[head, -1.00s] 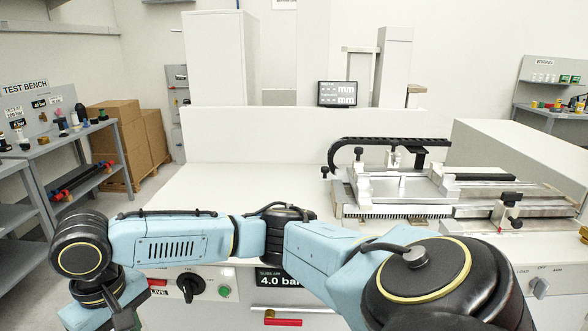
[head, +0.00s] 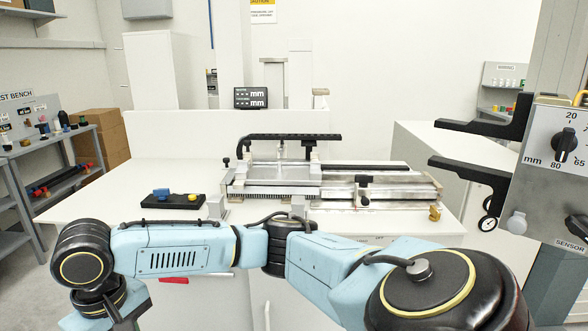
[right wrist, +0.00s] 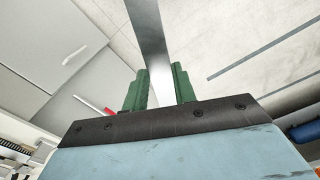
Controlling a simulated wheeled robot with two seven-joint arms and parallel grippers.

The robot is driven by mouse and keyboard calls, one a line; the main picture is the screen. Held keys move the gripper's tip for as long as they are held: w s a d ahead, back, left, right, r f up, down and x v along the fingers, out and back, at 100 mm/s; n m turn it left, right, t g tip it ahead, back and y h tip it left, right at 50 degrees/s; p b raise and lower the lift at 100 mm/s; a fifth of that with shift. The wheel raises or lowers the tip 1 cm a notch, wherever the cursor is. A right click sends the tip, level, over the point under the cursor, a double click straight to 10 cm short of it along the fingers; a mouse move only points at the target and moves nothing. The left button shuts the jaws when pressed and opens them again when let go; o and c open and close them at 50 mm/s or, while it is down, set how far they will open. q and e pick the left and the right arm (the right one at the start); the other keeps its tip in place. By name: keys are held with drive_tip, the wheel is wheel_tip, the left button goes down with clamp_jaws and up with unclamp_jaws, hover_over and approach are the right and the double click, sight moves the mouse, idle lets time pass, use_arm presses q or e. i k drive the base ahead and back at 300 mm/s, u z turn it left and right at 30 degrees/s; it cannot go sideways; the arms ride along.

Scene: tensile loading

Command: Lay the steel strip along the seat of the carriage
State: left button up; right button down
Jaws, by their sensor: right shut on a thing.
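The steel strip (right wrist: 150,32) shows in the right wrist view as a flat grey bar running up out of the frame. My right gripper (right wrist: 158,84) has green fingers and is shut on the strip near its lower end. The strip's far end is out of view. In the head view, a metal assembly with the carriage (head: 270,180) stands on the white bench; its seat cannot be made out clearly. The strip and both grippers are outside the head view, so the strip's distance from the carriage cannot be told.
A black block with blue and yellow knobs (head: 174,200) lies left of the assembly. A grey sensor unit (head: 553,165) with black arms stands close at the right. A small display (head: 251,97) stands behind the bench. The bench's left part (head: 110,185) is clear.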

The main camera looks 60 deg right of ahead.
sight(279, 163)
drive_tip(key=u, duration=0.05)
drive_tip(key=k, duration=0.15)
drive_tip(key=z, duration=0.85)
